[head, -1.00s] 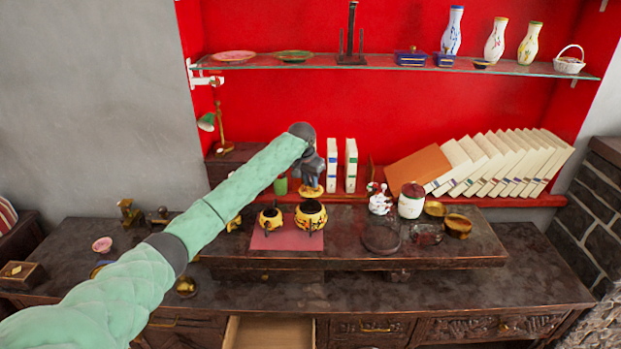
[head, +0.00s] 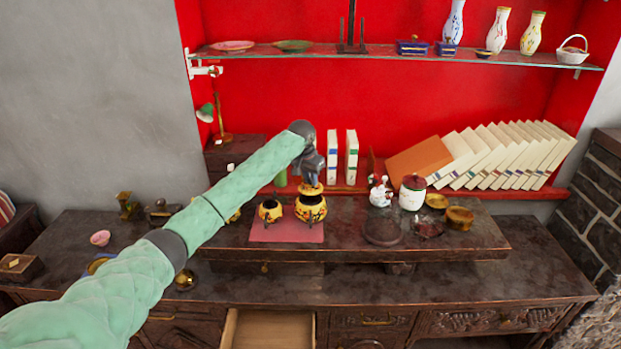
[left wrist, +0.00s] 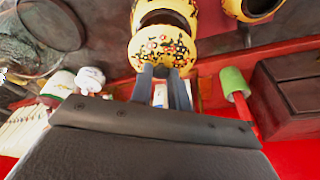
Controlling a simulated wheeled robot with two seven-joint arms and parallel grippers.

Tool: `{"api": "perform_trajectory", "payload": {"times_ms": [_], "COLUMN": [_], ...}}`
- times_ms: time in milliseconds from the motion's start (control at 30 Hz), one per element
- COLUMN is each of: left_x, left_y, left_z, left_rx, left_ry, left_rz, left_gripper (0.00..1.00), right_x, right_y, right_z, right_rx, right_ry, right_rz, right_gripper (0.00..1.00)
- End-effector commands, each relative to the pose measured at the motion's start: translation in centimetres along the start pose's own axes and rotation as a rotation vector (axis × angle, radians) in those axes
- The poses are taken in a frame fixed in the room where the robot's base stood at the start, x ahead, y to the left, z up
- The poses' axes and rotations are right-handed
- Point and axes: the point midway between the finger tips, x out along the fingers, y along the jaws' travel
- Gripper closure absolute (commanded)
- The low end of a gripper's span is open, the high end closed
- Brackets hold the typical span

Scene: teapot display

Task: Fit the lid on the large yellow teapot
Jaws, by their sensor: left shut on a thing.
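The large yellow teapot (head: 311,211), with dark patterns, stands on the pink mat (head: 258,233) on the raised wooden stand. My left gripper (head: 312,182) is shut on the yellow patterned lid (head: 311,189) and holds it just above the teapot's mouth. In the left wrist view the fingers (left wrist: 166,76) grip the lid (left wrist: 163,48), and the large teapot's dark opening (left wrist: 165,17) shows beyond its edge. I cannot tell whether the lid touches the rim. My right gripper is not in view.
A smaller yellow teapot (head: 270,211) stands close on the left. A white jar with a red lid (head: 413,193), a white figurine (head: 380,191) and wooden bowls (head: 460,217) stand to the right. White books (head: 333,158) stand behind. An open drawer (head: 270,330) is below.

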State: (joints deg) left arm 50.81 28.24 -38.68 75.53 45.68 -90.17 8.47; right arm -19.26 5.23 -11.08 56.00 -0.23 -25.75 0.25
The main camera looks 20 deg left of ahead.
Motion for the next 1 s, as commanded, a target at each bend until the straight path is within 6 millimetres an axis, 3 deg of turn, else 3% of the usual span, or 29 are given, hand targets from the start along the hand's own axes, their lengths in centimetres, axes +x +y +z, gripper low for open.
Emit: {"api": "perform_trajectory", "payload": {"times_ms": [233,567,700,1000], "left_x": [1.0,2.1,2.6,3.4], "left_y": [0.0,0.0,0.0,0.0], "left_z": [0.3,0.6,0.7,0.9], "left_rx": [0.0,0.0,-0.001,-0.001], "left_ry": [0.0,0.001,0.0,0.0], "left_rz": [0.0,0.0,0.0,0.0], "left_gripper": [1.0,1.0,1.0,1.0], "right_x": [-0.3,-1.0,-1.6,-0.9], "right_y": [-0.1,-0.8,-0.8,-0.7], "right_z": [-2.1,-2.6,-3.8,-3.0], "right_rx": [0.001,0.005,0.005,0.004], "right_ry": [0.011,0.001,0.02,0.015], "right_rz": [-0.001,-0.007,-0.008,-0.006], "right_gripper": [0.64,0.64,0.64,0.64]}}
